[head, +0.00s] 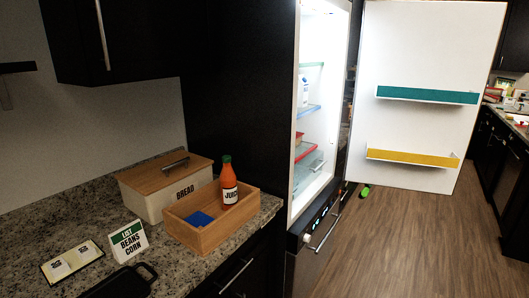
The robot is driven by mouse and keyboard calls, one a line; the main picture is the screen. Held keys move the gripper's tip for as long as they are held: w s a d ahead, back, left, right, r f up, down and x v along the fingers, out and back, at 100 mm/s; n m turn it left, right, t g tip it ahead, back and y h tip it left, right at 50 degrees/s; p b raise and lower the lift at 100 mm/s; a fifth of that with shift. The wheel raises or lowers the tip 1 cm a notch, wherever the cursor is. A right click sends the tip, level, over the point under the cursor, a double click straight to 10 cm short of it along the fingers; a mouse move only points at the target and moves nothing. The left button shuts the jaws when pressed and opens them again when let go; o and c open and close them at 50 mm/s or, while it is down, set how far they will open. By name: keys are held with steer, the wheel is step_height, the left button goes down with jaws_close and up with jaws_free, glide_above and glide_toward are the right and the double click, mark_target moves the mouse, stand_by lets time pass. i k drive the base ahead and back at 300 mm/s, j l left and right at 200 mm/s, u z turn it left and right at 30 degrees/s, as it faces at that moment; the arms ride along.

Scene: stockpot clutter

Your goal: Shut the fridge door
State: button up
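The fridge (240,90) stands in the middle of the head view, with a black side and a lit white interior (318,100). Its door (430,55) is wide open, swung out to the right, with its white inner face towards me. The door carries a teal shelf bin (428,95) and a yellow shelf bin (412,158). Inside are shelves with a white carton (304,91) and a few items partly hidden by the fridge's side. My gripper is not in view.
A small green object (365,191) lies on the floor below the door. Wooden floor (420,245) in front is clear.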

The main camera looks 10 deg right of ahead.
mark_target(424, 67)
steer(key=u, duration=1.05)
steer(key=i+u, duration=0.1)
steer(key=u, duration=0.95)
steer(key=l+u, duration=0.1)
steer(key=u, duration=0.95)
steer(key=l+u, duration=0.15)
steer(key=u, duration=0.9)
steer(key=l+u, duration=0.1)
steer(key=u, duration=0.95)
steer(key=l+u, duration=0.1)
steer(key=u, duration=0.95)
steer(key=k+u, duration=0.1)
steer(key=u, duration=2)
steer(key=j+z, duration=0.35)
steer(key=j, duration=0.5)
steer(key=j+z, duration=0.45)
steer(key=j, duration=0.7)
steer(key=j+z, duration=0.45)
steer(key=j, duration=0.7)
steer(key=j+z, duration=0.5)
steer(key=j, duration=2.35)
